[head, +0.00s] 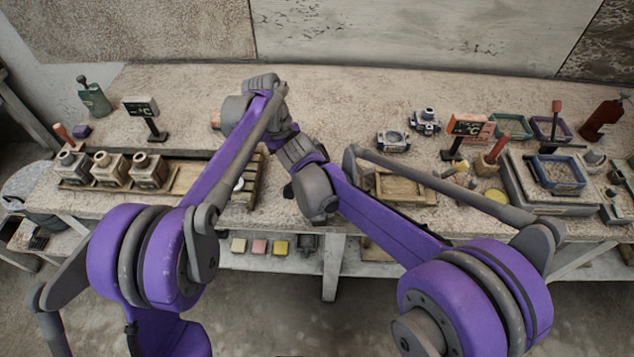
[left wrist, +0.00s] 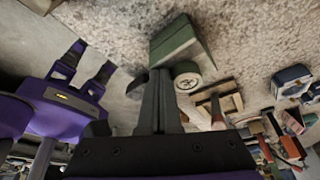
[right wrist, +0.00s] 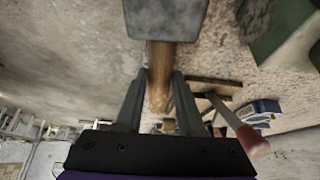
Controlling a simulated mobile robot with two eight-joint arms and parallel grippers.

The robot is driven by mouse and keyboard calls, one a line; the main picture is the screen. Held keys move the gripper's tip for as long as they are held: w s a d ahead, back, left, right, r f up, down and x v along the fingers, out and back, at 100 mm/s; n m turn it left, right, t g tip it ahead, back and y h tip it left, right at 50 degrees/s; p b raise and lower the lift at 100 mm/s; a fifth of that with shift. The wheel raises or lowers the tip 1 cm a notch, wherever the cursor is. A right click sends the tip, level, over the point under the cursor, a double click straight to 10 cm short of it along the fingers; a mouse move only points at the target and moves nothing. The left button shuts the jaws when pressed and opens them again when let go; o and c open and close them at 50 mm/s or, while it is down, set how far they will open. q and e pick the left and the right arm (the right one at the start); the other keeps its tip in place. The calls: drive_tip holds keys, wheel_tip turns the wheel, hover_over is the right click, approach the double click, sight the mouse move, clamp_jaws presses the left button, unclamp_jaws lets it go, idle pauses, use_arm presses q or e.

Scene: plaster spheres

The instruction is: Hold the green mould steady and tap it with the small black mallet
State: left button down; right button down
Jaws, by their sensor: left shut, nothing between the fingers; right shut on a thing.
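The green mould (left wrist: 180,42) lies on the rough pale worktop in the left wrist view. A round, pale-faced, green-rimmed part (left wrist: 187,77) shows at its near side. My left gripper (left wrist: 160,74) is shut and empty, with its tips close to the mould; I cannot tell if they touch it. In the right wrist view my right gripper (right wrist: 160,76) is shut on the wooden handle of the small mallet (right wrist: 160,58). Its dark grey head points away from the fingers, and the green mould (right wrist: 283,32) is to its right. In the head view my arms hide both grippers and the mould.
A red-handled tool (right wrist: 240,127) lies near the right gripper's fingers. Several stout jars (head: 148,170) stand in a wooden tray at left. A blue tray (head: 557,174), small signs and tools crowd the right. The worktop's back middle (head: 350,95) is clear.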

use_arm(q)
drive_tip(key=shift+f, duration=0.1)
use_arm(e)
drive_tip(key=w, duration=0.4)
drive_tip(key=shift+w+a, duration=0.2)
drive_tip(key=shift+a, duration=0.05)
drive_tip(key=shift+s+d, duration=0.15)
drive_tip(key=shift+s, duration=1)
drive_tip(key=shift+s+d, duration=0.1)
drive_tip(key=shift+s, duration=1.05)
drive_tip(key=shift+w, duration=0.15)
idle(0.5)
idle(0.3)
